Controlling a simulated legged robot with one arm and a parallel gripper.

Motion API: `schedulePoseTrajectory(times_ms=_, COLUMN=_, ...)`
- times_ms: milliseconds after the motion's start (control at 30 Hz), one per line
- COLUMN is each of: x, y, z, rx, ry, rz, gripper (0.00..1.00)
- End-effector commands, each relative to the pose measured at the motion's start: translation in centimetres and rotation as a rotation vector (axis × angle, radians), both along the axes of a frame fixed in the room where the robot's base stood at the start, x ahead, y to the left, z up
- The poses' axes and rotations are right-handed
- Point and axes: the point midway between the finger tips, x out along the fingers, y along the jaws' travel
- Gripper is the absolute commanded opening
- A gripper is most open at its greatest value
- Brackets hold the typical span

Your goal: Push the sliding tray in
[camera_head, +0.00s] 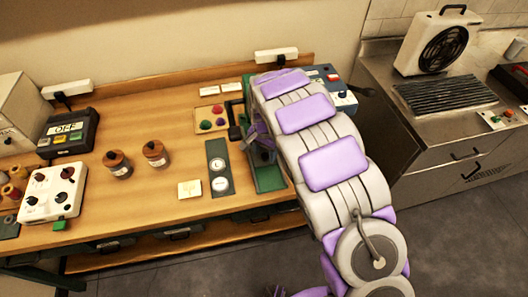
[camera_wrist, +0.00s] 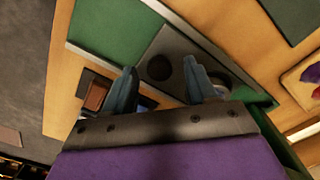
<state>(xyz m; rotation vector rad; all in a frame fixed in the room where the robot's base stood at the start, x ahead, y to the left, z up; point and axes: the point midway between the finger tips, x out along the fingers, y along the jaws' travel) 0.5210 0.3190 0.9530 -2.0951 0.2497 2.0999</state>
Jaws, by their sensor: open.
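The sliding tray seems to be the green unit (camera_head: 268,178) at the table's right part, partly hidden by my arm in the head view. In the wrist view I see its green surface (camera_wrist: 108,32), a pale metal edge strip and a grey plate (camera_wrist: 170,42) with a dark round spot. I cannot tell how far in the tray is. My gripper (camera_wrist: 163,82) is open, its two blue-grey fingers apart over the grey plate, with nothing visibly held. Whether the fingers touch the plate is unclear. In the head view my gripper (camera_head: 258,145) is mostly hidden.
Two brown-topped jars (camera_head: 155,153) stand farther left. A metal counter with a fan (camera_head: 438,42) stands at right.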

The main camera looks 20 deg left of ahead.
Motion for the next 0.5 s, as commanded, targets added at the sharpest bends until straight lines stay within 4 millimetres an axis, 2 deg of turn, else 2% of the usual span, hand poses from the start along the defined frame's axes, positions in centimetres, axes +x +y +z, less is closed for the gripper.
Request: schedulePoseTrajectory(times_ms=500, x=0.3, y=0.2, z=11.0, rx=0.004, ry=-0.006, rz=-0.001, gripper=0.57)
